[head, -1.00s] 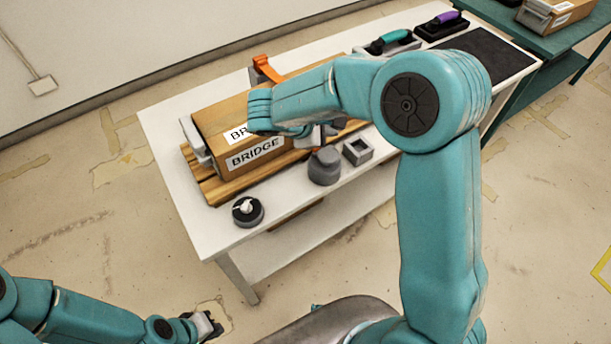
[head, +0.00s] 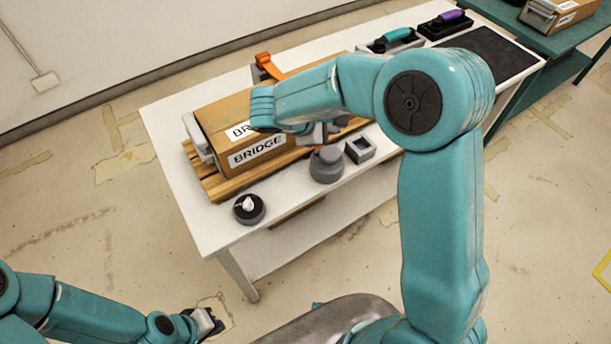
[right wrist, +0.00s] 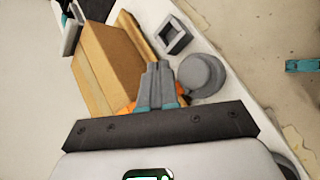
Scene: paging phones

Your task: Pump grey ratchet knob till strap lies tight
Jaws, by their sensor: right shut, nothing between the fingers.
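The grey ratchet knob (head: 326,165) is a round grey piece at the table's near edge, in front of the box. It also shows in the right wrist view (right wrist: 202,75), just right of my fingers. The orange strap (head: 268,66) rises at the box's far side, and a little orange shows beneath my fingers in the right wrist view (right wrist: 183,101). The cardboard box (head: 226,120) labelled BRIDGE lies on wooden slats. My right gripper (right wrist: 157,78) is shut and empty beside the knob; contact cannot be told. My left gripper (head: 210,322) hangs low, away from the table.
A small square grey holder (head: 360,150) stands right of the knob. A black round piece with a white top (head: 249,208) sits at the table's near left. Teal-handled (head: 397,34) and purple-handled (head: 447,16) tools lie at the back, near a dark mat (head: 487,52).

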